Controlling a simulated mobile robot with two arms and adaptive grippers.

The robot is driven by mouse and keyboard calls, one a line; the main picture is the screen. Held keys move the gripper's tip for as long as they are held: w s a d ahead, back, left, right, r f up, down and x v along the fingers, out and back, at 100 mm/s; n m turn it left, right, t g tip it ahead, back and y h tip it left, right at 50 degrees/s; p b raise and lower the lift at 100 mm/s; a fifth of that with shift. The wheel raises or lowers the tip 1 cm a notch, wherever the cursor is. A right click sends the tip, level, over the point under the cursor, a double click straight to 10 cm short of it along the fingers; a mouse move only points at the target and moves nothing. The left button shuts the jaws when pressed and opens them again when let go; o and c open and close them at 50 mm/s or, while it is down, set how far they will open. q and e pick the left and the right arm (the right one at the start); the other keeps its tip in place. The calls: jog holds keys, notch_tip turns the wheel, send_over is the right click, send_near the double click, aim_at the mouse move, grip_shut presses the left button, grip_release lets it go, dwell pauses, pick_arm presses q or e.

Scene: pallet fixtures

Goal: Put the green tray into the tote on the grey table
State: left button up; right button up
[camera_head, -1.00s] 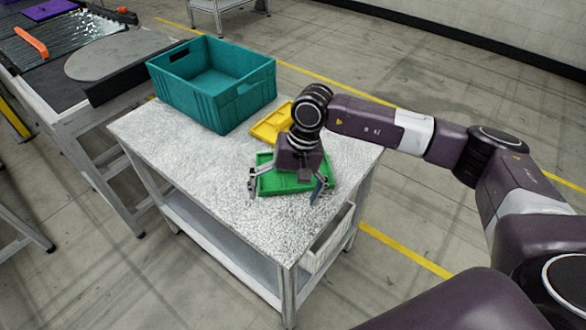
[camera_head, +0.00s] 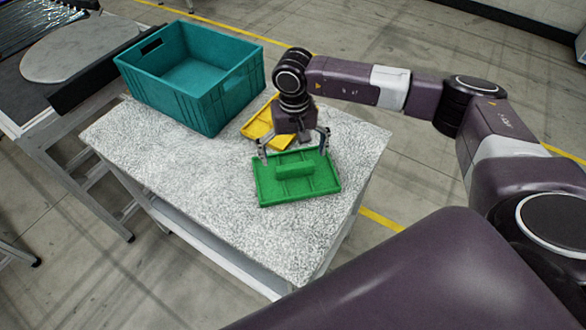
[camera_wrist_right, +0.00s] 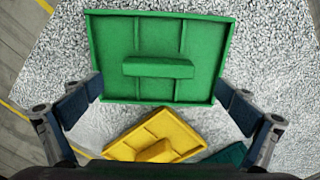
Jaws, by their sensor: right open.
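The green tray (camera_head: 270,190) lies flat on the grey table (camera_head: 180,175), near its right side. It has a raised bar handle across its middle. It also shows in the right wrist view (camera_wrist_right: 110,50), with the handle crosswise. My right gripper (camera_head: 294,150) is open and empty at the far edge of the green tray. In the wrist view its fingers (camera_wrist_right: 160,91) are spread to either side of the tray's near edge; I cannot tell whether they touch it. The teal tote (camera_head: 210,110) stands open and looks empty at the table's back left. My left gripper is not in view.
A yellow tray (camera_head: 252,130) lies between the tote and the green tray, close to my right gripper. A dark bench with a round grey disc (camera_head: 75,50) stands at the left. The table's front left part is clear.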

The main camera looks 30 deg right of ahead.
aim_at(295, 165)
jog(key=f, duration=0.1)
jog(key=f+p, duration=0.2)
jog(key=shift+s+f, duration=0.25)
jog(key=shift+w+d+f, duration=0.1)
jog(key=shift+w+f, duration=0.05)
jog(key=shift+f, duration=0.65)
jog(key=c, duration=0.4)
jog(key=shift+r, duration=0.1)
jog(key=c, duration=1)
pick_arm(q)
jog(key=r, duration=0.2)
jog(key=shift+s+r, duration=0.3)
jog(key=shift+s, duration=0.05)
pick_arm(e)
jog(key=shift+c, duration=0.9)
jog(key=shift+r, duration=0.1)
